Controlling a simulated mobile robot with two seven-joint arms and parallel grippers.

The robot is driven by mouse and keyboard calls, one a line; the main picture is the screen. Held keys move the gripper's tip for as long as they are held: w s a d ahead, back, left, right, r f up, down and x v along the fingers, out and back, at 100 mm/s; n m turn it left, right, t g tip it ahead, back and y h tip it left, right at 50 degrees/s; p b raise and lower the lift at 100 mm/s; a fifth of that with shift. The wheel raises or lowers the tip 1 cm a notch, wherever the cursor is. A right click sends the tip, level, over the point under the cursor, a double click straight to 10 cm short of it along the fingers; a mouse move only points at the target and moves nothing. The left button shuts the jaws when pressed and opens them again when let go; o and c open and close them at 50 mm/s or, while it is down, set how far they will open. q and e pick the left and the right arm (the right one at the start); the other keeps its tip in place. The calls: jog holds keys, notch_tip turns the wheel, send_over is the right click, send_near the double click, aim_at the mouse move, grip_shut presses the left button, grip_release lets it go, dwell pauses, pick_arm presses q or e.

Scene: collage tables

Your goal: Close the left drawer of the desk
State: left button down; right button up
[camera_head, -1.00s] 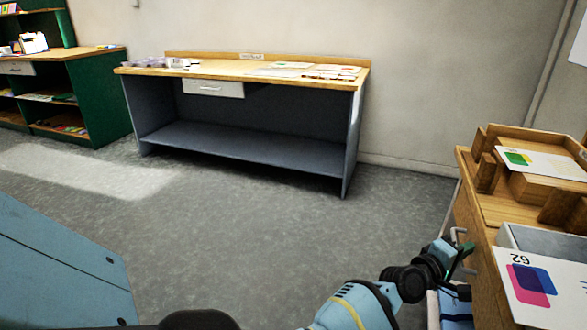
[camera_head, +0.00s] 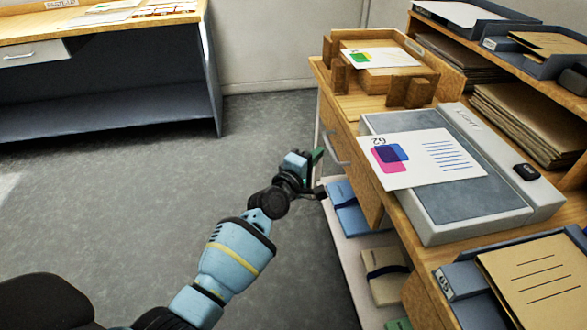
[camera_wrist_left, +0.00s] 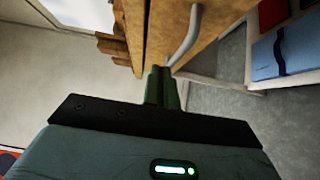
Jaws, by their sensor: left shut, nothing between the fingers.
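The wooden desk (camera_head: 408,215) stands on the right in the head view. Its drawer front (camera_head: 366,193) carries a grey metal handle (camera_head: 331,147); I cannot tell how far out the drawer stands. My left gripper (camera_head: 319,172) is in front of the drawer, just below the handle. In the left wrist view the green fingers (camera_wrist_left: 163,85) are together with nothing between them. Their tips are close to the wooden front (camera_wrist_left: 205,18) and the handle (camera_wrist_left: 186,42); contact is unclear. My right gripper is out of view.
A light box (camera_head: 530,200) with a printed card, a wooden tray (camera_head: 436,70) and a file tray (camera_head: 460,283) crowd the desktop. A shelf with blue and tan folders lies below. Open floor (camera_head: 130,200) extends left, towards another table (camera_head: 100,125).

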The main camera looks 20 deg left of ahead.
pick_arm(q)
jog(key=s+a+p, duration=0.1)
jog(key=s, duration=0.6)
jog(key=shift+p, duration=0.35)
jog(key=shift+s+a, duration=0.1)
